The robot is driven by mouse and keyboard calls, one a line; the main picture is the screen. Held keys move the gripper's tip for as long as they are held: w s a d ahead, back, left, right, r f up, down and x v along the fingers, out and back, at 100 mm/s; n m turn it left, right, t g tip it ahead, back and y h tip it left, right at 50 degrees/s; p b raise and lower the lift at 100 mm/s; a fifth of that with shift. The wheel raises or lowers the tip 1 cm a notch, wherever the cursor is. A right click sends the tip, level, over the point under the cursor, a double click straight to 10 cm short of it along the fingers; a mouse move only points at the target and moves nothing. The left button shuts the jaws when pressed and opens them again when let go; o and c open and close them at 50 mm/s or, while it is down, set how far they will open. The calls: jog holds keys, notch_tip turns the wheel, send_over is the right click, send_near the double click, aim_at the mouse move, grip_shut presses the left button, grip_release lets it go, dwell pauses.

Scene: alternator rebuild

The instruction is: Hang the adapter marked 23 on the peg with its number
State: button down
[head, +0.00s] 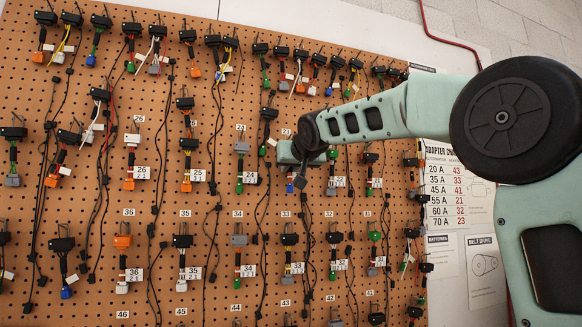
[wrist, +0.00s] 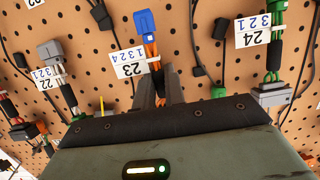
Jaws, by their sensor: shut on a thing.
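The adapter marked 23 has a blue connector (wrist: 146,22), orange wires and a white tag (wrist: 130,68) reading 23 in the wrist view. My gripper (wrist: 159,88) is shut on it, with the fingers either side of its body beside the tag. In the head view my gripper (head: 301,158) is at the pegboard, below the printed number 23 (head: 286,131). The adapter's blue end (head: 300,182) shows under the gripper. My gripper hides the adapter's top and peg 23, so I cannot tell whether the adapter is on the peg.
Adapter 24 (head: 241,160) hangs to the left and adapter 22 (head: 333,170) to the right, both close to my gripper. The perforated pegboard (head: 205,115) is crowded with hanging adapters and dark cables. A chart (head: 458,190) is on the wall at right.

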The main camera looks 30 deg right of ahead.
jog(key=shift+f, duration=0.2)
dwell(0.5)
jog(key=c, duration=1.4)
grip_release()
jog(key=shift+b, duration=0.3)
jog(key=b+v, duration=0.5)
jog(key=v, duration=1.2)
jog(key=shift+s+r+b, duration=0.15)
jog(key=shift+s+b, duration=0.05)
jog(key=shift+b, duration=0.2)
